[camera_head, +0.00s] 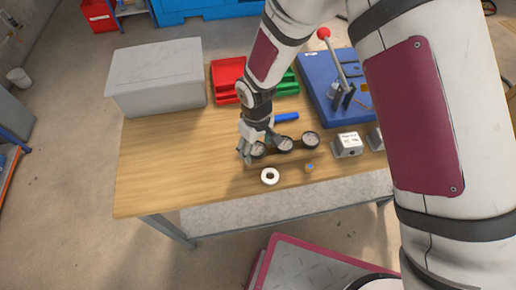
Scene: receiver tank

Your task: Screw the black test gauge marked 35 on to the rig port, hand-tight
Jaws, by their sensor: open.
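Several round dark-rimmed gauges stand in a row on a brown rack (297,149) near the table's front edge: a left gauge (258,150), a middle gauge (285,143) and a right gauge (310,139). Their markings are too small to read, so I cannot tell which is marked 35. My gripper (246,154) is open at the left end of the row, right beside the left gauge. I cannot tell whether its fingers touch or surround that gauge. The blue rig (318,92) with a red-knobbed lever stands at the back right. Its port cannot be made out.
A white ring-shaped roll (270,176) and a small orange-and-blue item (309,168) lie in front of the rack. A grey box (347,145) is right of it. A grey bin (158,78), red tray (226,80) and green tray (288,83) stand behind. The table's left front is clear.

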